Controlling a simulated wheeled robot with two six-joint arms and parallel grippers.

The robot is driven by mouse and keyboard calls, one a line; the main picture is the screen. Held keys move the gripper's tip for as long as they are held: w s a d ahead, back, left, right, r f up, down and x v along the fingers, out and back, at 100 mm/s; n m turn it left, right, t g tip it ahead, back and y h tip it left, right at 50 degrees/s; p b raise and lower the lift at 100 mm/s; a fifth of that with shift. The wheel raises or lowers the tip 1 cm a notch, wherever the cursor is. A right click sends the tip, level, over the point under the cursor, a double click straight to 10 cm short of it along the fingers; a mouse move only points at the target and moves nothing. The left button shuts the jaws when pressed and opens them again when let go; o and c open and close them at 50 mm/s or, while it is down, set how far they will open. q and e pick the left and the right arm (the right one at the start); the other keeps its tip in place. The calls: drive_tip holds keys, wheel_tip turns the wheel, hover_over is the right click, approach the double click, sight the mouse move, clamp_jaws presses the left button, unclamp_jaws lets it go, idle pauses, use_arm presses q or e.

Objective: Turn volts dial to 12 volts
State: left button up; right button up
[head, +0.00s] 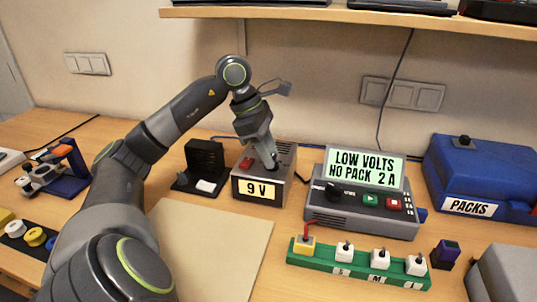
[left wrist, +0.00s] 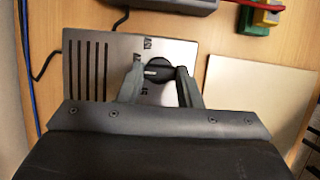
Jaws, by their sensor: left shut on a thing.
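The power supply (head: 264,190) is a grey box in the middle of the table, with a yellow display reading "9 V" on its front. Its black round volts dial (left wrist: 158,67) is on the top face, with a light pointer line and small marks around it that are too small to read surely. My left gripper (head: 270,160) comes down from above and is shut on the dial, one finger on each side. It also shows in the left wrist view (left wrist: 160,75). In the head view the gripper mostly hides the dial. My right gripper is not in view.
A grey tester (head: 362,218) to the right reads "LOW VOLTS NO PACK 2 A". A green strip (head: 350,269) with several servo plugs lies in front of it. A blue packs box (head: 480,180) is at the right. A black stand (head: 203,160) is close on the left. A beige mat (head: 215,250) lies clear in front.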

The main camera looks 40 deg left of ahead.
use_arm(q)
drive_tip(key=m+g, duration=0.1)
drive_tip(key=m, duration=0.1)
drive_tip(key=shift+w+m, duration=0.1)
drive_tip(key=shift+m, duration=0.3)
drive_tip(key=shift+m+g+h+b, duration=0.3)
drive_tip(key=shift+m, duration=0.4)
drive_tip(key=o, duration=1)
drive_tip(key=shift+c, duration=0.2)
drive_tip(key=shift+a+r, duration=0.1)
drive_tip(key=shift+r, duration=0.05)
